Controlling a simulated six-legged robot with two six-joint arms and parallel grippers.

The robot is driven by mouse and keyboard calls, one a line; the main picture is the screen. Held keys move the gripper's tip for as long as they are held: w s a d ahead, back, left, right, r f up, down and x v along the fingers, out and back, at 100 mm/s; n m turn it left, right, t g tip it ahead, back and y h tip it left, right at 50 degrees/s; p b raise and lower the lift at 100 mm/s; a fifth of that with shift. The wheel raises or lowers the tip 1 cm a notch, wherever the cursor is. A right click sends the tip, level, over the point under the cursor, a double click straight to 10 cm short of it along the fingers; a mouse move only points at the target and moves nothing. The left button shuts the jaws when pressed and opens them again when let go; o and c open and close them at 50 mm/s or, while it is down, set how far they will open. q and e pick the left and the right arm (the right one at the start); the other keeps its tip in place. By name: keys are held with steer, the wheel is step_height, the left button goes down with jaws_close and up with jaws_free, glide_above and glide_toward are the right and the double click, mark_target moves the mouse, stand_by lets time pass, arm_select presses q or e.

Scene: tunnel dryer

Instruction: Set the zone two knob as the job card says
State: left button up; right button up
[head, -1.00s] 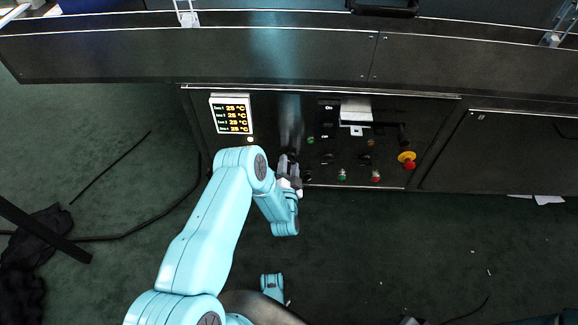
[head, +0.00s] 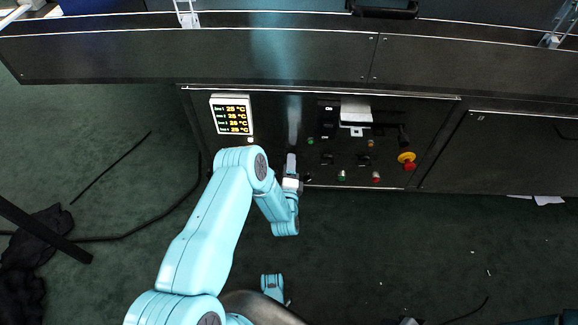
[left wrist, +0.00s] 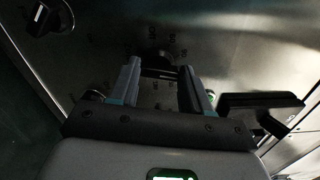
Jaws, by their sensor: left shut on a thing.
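My left gripper (head: 291,158) is at the lower middle of the dark control panel (head: 262,140). In the left wrist view, its two fingers (left wrist: 158,80) stand either side of a dark round knob (left wrist: 158,62) with numbers around it, and they are shut on it. The knob's pointer is hard to make out, and I cannot tell its zone label. A second knob (left wrist: 50,17) with a pale pointer line shows at the upper left. The display (head: 231,115) lists several zones, each at 25 °C.
A white plate (head: 356,110) sits on the panel; I can read no job card text. Right of the gripper are green (head: 342,176) and red (head: 377,177) buttons and a red-and-yellow emergency stop (head: 407,160). A dark ledge (head: 190,58) overhangs the panel.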

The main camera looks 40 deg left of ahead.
arm_select(q)
steer(key=m, duration=0.9)
steer(key=shift+d, duration=0.1)
steer(key=shift+m, duration=0.3)
stand_by(0.4)
steer(key=o, duration=1.1)
steer(key=shift+c, duration=0.2)
steer(key=shift+d+r, duration=0.1)
